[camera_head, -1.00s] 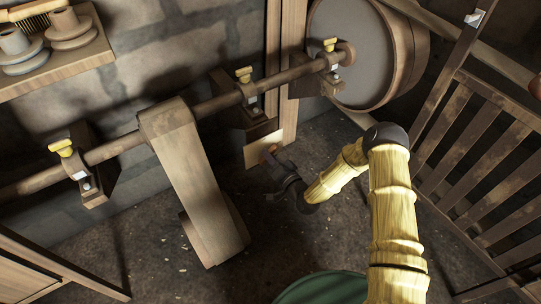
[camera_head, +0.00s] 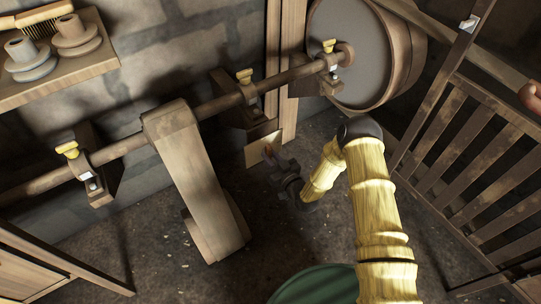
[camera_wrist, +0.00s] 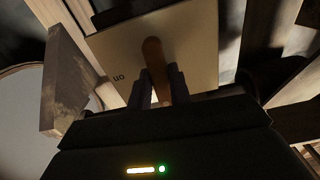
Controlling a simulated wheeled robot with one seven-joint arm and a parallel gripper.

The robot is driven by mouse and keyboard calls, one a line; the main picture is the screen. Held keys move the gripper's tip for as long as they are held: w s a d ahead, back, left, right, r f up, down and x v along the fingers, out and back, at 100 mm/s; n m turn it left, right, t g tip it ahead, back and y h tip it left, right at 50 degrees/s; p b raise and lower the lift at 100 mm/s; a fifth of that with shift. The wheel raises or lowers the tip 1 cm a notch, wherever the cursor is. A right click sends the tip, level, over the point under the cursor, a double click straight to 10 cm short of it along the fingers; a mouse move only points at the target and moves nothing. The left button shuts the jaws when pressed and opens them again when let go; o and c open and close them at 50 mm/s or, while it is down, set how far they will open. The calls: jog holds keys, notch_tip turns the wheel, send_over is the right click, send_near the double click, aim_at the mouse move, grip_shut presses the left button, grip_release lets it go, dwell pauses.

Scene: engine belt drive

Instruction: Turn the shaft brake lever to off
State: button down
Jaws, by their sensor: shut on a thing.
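The shaft brake lever is a short brown handle (camera_wrist: 154,60) in front of a pale plate (camera_wrist: 202,38) in the wrist view. The plate carries dark lettering at its left that seems to read "on", seen upside down. My gripper (camera_wrist: 159,84) is shut on the handle, one dark finger on each side. In the head view the plate (camera_head: 262,149) is below the long shaft, on the wall side. My gripper (camera_head: 271,163) is at its lower right there, and the handle is only a small reddish tip.
The long wooden shaft (camera_head: 217,104) runs to a large round drum (camera_head: 346,60). A belt (camera_head: 193,170) hangs over the shaft, left of my gripper. A slatted wooden fence (camera_head: 470,160) stands at the right. A green round thing (camera_head: 318,287) is at the bottom.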

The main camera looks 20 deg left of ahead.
jog(key=shift+f+n, duration=0.15)
jog(key=shift+n, duration=0.25)
jog(key=c, duration=1.3)
grip_release()
jog(key=p+v, duration=0.4)
jog(key=v, duration=1.3)
jog(key=shift+s+d, duration=0.15)
jog(key=shift+d, duration=0.1)
